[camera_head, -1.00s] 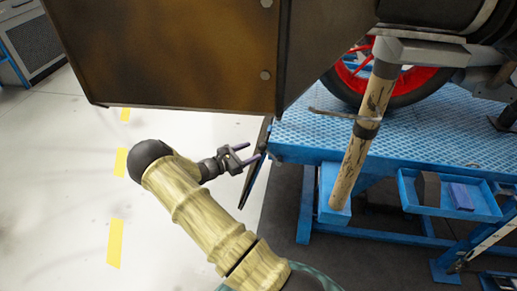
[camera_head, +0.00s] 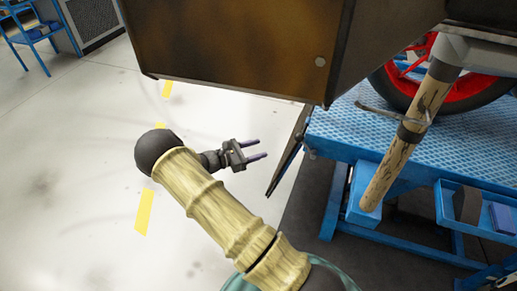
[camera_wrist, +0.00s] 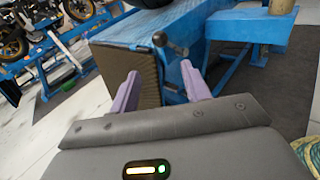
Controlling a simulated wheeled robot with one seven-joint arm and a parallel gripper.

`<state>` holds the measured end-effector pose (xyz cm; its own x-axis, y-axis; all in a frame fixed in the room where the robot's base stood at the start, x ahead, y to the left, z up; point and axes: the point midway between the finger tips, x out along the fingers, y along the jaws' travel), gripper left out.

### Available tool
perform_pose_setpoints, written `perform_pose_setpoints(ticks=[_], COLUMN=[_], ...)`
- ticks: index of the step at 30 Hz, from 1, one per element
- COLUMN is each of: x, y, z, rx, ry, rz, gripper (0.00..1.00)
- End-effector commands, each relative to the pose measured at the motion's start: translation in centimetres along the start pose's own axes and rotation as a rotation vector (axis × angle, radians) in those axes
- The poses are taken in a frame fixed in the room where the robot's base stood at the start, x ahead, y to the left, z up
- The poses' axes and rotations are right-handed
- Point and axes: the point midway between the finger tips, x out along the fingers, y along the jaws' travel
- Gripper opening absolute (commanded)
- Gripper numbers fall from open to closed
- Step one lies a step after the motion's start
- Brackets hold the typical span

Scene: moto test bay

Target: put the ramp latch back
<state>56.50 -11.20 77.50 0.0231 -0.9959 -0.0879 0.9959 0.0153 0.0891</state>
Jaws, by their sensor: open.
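The ramp (camera_head: 286,158) is a dark flap hanging steeply at the near end of the blue lift table. In the wrist view its ribbed face (camera_wrist: 130,72) shows beyond my fingers. A short lever with a black ball knob (camera_wrist: 160,39), which looks like the ramp latch, is at the flap's top right corner, against the blue table end. In the head view I cannot make the latch out. My gripper (camera_head: 262,148) is open and empty, left of the flap and apart from it. In the wrist view the latch lies beyond the purple fingertips (camera_wrist: 159,74), roughly between them.
The blue lift table (camera_head: 350,125) carries a motorcycle with a red wheel (camera_head: 470,88). A wooden-looking post (camera_head: 400,150) stands by its edge. A blue tray (camera_head: 480,225) holds small blocks. A large brown panel (camera_head: 230,45) overhangs above my arm.

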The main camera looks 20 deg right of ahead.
Motion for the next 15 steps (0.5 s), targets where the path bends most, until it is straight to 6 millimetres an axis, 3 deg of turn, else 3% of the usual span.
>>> perform_pose_setpoints(ticks=[1, 7, 15], x=[0.0, 0.5, 1.4], y=[0.0, -0.3, -0.5], z=[-0.1, -1.9, -5.5], rx=[0.004, 0.124, 0.505], ry=[-0.002, -0.051, -0.160], rz=[0.001, 0.031, 0.170], gripper=[0.37, 0.00, 0.00])
